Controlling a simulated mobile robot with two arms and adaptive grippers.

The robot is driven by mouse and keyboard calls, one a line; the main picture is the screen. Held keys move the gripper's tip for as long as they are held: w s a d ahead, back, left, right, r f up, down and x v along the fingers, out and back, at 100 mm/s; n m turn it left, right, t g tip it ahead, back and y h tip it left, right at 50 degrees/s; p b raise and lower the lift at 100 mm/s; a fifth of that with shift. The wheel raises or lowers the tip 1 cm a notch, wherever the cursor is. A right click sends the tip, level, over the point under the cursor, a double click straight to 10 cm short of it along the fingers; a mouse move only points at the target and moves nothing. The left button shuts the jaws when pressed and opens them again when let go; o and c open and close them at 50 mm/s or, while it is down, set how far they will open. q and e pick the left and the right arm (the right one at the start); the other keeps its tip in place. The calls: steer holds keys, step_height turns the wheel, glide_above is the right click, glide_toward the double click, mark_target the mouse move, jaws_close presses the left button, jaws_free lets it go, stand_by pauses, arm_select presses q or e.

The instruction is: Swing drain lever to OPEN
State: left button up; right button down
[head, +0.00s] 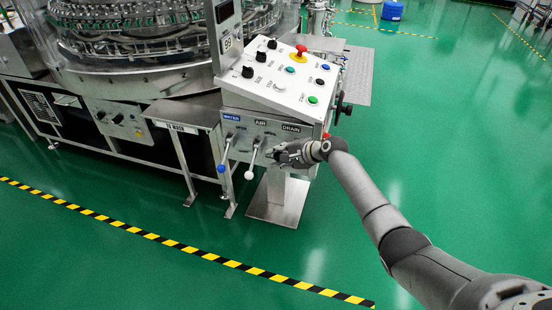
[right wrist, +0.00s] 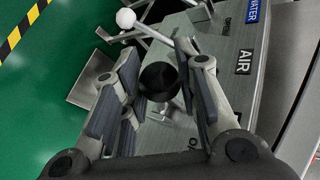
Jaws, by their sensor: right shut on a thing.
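My right gripper (head: 282,154) is at the front of the control box, just below the DRAIN label (head: 291,128). In the right wrist view, a black ball knob, the drain lever's end (right wrist: 158,82), sits between my right gripper's fingers (right wrist: 155,95), and the gripper is shut on it. A metal shaft runs from the knob towards the panel. In the head view the gripper hides the drain lever. My left gripper is in neither view.
The white-knobbed lever (head: 249,174) under AIR hangs just left of my gripper; it also shows in the right wrist view (right wrist: 126,18). The blue-knobbed lever (head: 221,168) under WATER is further left. The sloped button panel (head: 270,84) lies above. Green floor is clear in front.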

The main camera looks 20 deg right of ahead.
steer(key=shift+w+d+r, duration=0.15)
steer(key=shift+w+r, duration=0.05)
steer(key=shift+r, duration=0.1)
steer(key=c, duration=1.4)
jaws_free()
steer(key=o, duration=0.3)
steer(key=shift+f, duration=0.15)
steer(key=shift+o, duration=0.2)
steer(key=shift+s, duration=0.15)
steer(key=v, duration=1.1)
steer(key=shift+s+r, duration=0.25)
steer(key=shift+d, duration=0.2)
